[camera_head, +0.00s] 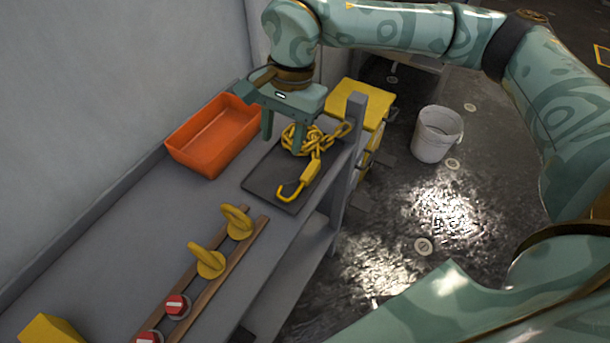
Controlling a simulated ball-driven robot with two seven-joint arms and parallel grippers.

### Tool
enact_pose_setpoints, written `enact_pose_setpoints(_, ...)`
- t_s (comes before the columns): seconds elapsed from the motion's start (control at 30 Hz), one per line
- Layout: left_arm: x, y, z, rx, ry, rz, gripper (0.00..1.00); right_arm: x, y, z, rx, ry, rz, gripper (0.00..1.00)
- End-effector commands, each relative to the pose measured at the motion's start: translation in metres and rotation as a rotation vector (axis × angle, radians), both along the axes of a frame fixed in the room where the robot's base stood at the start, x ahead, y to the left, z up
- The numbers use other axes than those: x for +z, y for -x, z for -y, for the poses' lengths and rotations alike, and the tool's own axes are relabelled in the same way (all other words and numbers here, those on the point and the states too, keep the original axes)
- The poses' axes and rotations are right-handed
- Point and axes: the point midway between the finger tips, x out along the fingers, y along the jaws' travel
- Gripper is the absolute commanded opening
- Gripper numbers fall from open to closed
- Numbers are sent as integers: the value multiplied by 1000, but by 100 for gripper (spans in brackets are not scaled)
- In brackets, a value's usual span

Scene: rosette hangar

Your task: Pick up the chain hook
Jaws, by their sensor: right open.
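The chain hook (291,192) is yellow and lies at the near end of a heap of yellow chain (314,141). Both rest on a dark flat tray (258,180) on the grey bench. My right gripper (283,143) points down over the tray, with one finger at the left of the chain heap and the other in front of the chain. It is open, and its fingers are apart. The hook lies nearer to the camera than the fingers and is clear of them. Whether a finger touches the chain cannot be told. My left gripper is not in view.
An orange bin (213,137) stands left of the tray. Nearer, a wooden rack (228,272) holds yellow hooks (207,261) and red-and-white round pieces (176,305). A grey post (345,160) rises at the bench's right edge. A white bucket (437,134) stands on the floor.

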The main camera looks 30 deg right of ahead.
Motion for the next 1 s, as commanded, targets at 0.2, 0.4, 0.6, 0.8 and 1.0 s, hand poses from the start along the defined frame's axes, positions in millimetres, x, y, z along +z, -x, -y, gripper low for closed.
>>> enact_pose_setpoints(0.2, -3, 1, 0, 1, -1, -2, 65, 13, -13, 54, -54, 188, 16, 44)
enact_pose_setpoints(0.4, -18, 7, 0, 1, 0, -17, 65, -34, -12, 54, -53, 191, 9, 44)
enact_pose_setpoints(0.6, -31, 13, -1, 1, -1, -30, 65, -77, -11, 54, -54, 189, 10, 44)
enact_pose_setpoints(0.8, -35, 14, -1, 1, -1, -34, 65, -92, -11, 53, -54, 188, 16, 44)
enact_pose_setpoints(1.0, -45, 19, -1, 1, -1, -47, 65, -115, -6, 54, -53, 188, 11, 44)
